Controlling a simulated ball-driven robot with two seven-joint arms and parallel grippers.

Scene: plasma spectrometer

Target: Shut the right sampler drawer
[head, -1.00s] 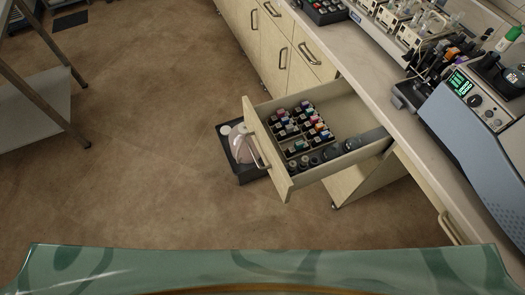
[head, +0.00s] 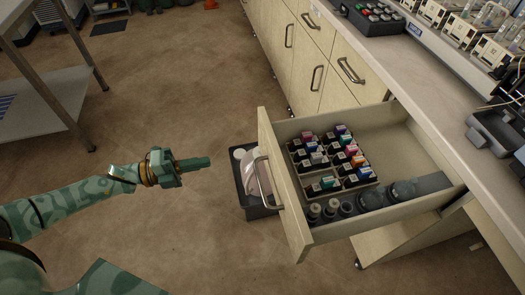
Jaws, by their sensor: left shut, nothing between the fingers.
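The sampler drawer (head: 283,190) is pulled well out from under the counter, with a metal bar handle on its front. My left gripper (head: 207,162) is shut and empty. It is in the air left of the drawer front, pointing right toward it, with a gap in the picture between fingertips and handle (head: 264,182). My right gripper is not in view.
A dark bin (head: 262,211) with pale contents stands on the floor by the drawer front, partly hidden. The counter (head: 445,100) carries instruments. A metal-legged table (head: 45,98) stands at left. The floor between is clear.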

